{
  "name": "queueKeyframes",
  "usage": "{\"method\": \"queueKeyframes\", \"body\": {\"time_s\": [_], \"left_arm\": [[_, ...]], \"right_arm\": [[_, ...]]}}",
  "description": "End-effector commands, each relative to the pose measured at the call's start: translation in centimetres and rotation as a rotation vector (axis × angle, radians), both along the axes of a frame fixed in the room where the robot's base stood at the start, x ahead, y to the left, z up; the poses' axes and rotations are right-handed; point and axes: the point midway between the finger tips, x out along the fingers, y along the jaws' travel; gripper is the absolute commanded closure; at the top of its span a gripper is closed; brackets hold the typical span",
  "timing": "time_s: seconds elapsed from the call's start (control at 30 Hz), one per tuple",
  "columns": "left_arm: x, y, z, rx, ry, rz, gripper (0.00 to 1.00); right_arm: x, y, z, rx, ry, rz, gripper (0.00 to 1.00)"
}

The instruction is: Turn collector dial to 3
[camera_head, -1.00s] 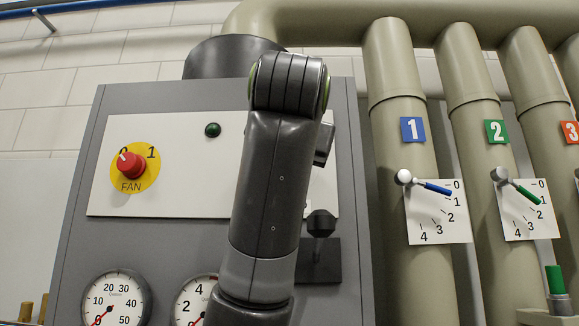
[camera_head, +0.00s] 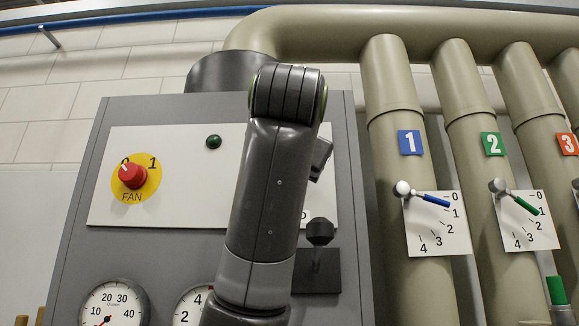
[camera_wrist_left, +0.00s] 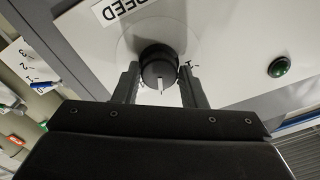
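A round black dial (camera_wrist_left: 158,62) with a white pointer line sits on the pale panel in the left wrist view. A label ending in "PEED" (camera_wrist_left: 124,8) is beside it and a "1" mark shows at its right. My left gripper (camera_wrist_left: 160,82) has one finger on each side of the dial, with a narrow gap seeming to show at each side; it looks open around it. In the head view my own arm hides the dial and the gripper's fingertips. I see no "3" by the dial and no label reading "collector". My right gripper is not in view.
The panel has a red FAN switch (camera_head: 132,175), a green lamp (camera_head: 213,142), gauges (camera_head: 112,305) and a black lever (camera_head: 320,232) close to my arm. Pipes with numbered valve handles, blue (camera_head: 436,201) and green (camera_head: 526,205), stand at the right.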

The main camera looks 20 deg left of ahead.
Motion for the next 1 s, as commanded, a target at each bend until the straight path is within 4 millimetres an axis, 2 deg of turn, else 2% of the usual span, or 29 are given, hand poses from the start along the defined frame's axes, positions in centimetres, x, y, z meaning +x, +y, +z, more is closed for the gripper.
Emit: {"method": "queueKeyframes", "body": {"time_s": [0.03,0.13,0.4,0.53,0.67,1.0], "left_arm": [[0.0,0.1,0.1,-0.001,0.000,0.001,0.55],[0.0,0.0,0.0,-0.001,0.001,0.001,0.44],[-0.1,-0.1,-0.1,-0.001,0.003,0.000,0.44],[-1.0,-0.4,-0.2,-0.001,0.001,-0.002,0.44],[-3.1,-1.1,-0.5,-0.002,-0.001,-0.003,0.44],[-10.9,-3.5,-0.9,-0.001,0.000,-0.002,0.44]], "right_arm": [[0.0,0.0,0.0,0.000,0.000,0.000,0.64],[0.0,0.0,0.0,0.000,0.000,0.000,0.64],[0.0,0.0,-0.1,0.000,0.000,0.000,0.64],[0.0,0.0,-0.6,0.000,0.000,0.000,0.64],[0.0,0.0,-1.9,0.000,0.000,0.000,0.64],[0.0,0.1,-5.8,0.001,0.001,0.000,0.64]]}}
